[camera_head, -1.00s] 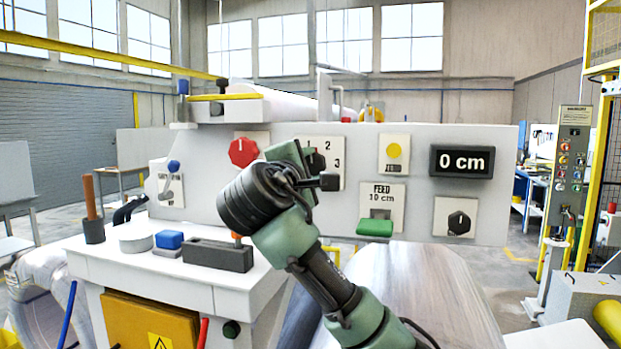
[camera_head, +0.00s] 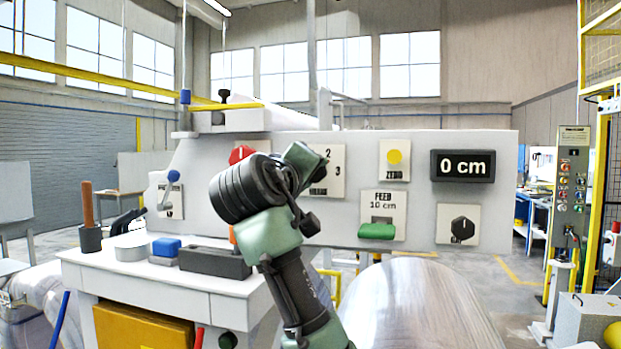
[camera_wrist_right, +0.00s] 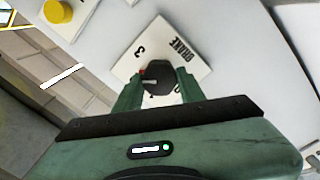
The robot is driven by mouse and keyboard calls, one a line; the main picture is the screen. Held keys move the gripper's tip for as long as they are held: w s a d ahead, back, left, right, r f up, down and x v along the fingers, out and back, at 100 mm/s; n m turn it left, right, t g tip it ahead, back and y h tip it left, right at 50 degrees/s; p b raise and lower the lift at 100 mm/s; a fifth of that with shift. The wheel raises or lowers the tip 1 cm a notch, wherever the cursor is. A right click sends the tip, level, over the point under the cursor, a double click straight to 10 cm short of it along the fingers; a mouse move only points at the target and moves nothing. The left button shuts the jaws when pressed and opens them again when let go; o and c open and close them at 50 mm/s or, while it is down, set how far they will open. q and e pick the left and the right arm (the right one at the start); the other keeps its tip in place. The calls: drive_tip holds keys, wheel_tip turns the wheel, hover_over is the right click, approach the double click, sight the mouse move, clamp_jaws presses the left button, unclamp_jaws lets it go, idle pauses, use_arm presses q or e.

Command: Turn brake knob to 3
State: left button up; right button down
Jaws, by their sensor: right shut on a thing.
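The brake plate (camera_head: 338,180) is on the front of the white panel, with digits 2 and 3 showing in the head view. In the right wrist view the plate (camera_wrist_right: 187,55) reads BRAKE, with a 3 at its left. The black brake knob (camera_wrist_right: 158,72) sits between the fingers of my right gripper (camera_wrist_right: 158,85), which is shut on it. A short white mark on the knob points left in that view. In the head view my right gripper (camera_head: 308,160) covers the knob. My left gripper is not in view.
A red knob (camera_head: 241,153) is left of the brake plate. A yellow ZERO button (camera_head: 394,156), a green FEED switch (camera_head: 377,231), a black dial (camera_head: 462,229) and a 0 cm display (camera_head: 462,165) are to its right. A table (camera_head: 140,278) with blocks stands below left.

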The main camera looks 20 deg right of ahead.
drive_tip(key=m, duration=0.8)
drive_tip(key=shift+r+m, duration=0.3)
drive_tip(key=shift+m, duration=0.1)
idle(0.4)
drive_tip(key=c, duration=1)
unclamp_jaws()
drive_tip(key=shift+c, duration=0.2)
drive_tip(key=shift+o, duration=0.9)
drive_tip(key=shift+w+d+f, duration=0.1)
drive_tip(key=shift+f, duration=0.05)
drive_tip(key=b+v, duration=0.3)
drive_tip(key=v, duration=0.5)
